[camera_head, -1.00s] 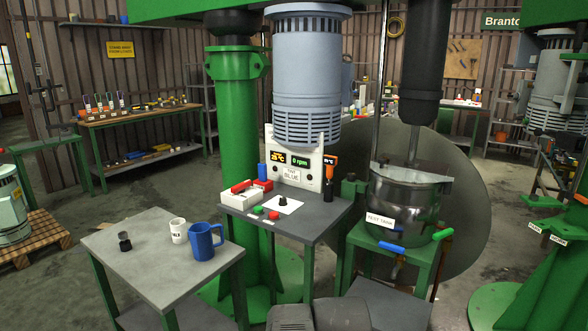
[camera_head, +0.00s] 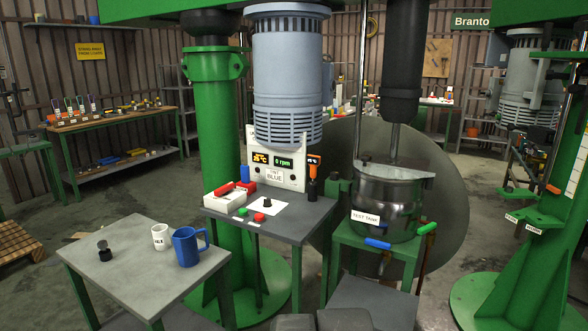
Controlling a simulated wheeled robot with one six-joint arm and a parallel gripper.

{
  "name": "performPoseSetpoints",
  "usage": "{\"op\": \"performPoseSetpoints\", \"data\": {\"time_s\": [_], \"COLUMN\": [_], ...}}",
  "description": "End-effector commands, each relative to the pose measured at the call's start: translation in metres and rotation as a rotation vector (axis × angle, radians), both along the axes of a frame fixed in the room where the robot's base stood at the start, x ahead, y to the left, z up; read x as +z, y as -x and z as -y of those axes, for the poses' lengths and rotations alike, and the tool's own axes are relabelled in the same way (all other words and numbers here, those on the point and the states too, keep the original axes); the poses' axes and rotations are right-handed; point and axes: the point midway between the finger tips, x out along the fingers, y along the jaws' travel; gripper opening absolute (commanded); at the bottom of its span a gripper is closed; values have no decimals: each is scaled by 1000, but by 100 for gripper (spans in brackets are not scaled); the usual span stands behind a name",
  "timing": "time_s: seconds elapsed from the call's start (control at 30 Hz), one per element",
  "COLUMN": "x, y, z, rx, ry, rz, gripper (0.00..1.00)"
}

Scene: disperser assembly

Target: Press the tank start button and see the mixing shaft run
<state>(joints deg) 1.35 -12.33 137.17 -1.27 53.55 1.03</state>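The steel tank (camera_head: 385,203), labelled TEST TANK, stands on a green-framed stand at centre right. The mixing shaft (camera_head: 394,145) runs down from a dark cylinder into it; its lower end is hidden. A grey-blue motor (camera_head: 288,75) hangs above a control panel (camera_head: 277,177) whose display reads 25°C and 0 rpm. A green button-like piece (camera_head: 242,212) and a red one (camera_head: 259,217) sit at the front of the small dark table (camera_head: 290,228). Which one is the tank start button I cannot tell. My gripper is not in view; only a grey part of mine shows at the bottom edge.
A grey table (camera_head: 140,270) at front left holds a blue mug (camera_head: 187,247), a white cup (camera_head: 160,237) and a small dark object. A white box (camera_head: 225,199) with red items is on the dark table. A green column (camera_head: 212,150) stands behind.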

Motion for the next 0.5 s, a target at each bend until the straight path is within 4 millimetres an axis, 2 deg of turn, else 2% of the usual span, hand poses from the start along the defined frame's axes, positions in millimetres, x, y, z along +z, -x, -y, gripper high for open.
{"op": "performPoseSetpoints", "data": {"time_s": [0.03, 0.07, 0.4, 0.5], "x": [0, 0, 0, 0], "y": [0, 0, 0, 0], "z": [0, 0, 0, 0], "rx": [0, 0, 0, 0], "ry": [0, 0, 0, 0], "rz": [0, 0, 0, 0], "gripper": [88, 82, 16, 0]}}
